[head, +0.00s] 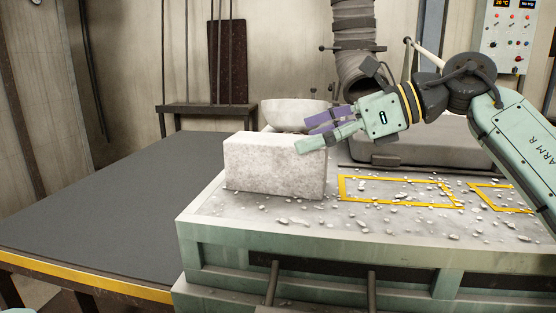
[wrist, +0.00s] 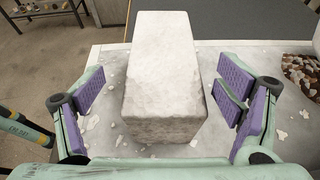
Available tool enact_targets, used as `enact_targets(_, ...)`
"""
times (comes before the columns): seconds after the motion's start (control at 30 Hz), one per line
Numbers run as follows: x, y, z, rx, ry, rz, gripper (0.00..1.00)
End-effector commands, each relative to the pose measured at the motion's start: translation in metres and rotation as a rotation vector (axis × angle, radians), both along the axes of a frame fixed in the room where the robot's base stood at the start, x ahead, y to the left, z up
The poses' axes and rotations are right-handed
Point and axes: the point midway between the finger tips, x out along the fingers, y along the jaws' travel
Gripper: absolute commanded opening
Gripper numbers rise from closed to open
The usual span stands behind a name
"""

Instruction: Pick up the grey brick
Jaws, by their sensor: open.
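The grey brick (head: 272,167) is a large, pale, rough block at the left end of the workbench top. My gripper (head: 306,134) is at the brick's upper right end, its near finger crossing in front of the brick's top right corner. In the wrist view, the brick (wrist: 160,75) lies lengthwise between my two spread fingers with purple pads. A gap shows on each side, so neither pad touches it. My gripper is open and empty. The brick's far side is hidden in the head view.
A pale bowl (head: 292,113) stands behind the brick. The bench top (head: 330,221) has scattered pale chips and yellow outlined rectangles (head: 400,190) to the right. A wide dark surface (head: 95,215) lies to the left. A brown speckled thing (wrist: 303,72) sits at the wrist view's right edge.

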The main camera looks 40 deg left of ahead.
Motion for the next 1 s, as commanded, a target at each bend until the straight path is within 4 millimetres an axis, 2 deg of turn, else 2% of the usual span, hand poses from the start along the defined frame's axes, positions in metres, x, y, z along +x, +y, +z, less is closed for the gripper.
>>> enact_targets(0.1,-0.007,0.018,-0.002,-0.004,-0.001,0.004,0.86)
enact_targets(0.23,-0.013,0.031,-0.01,-0.001,-0.002,0.003,0.86)
enact_targets(0.53,-0.016,0.036,-0.014,0.001,-0.002,0.001,0.86)
enact_targets(1.0,-0.016,0.036,-0.014,-0.002,-0.001,0.002,0.55)
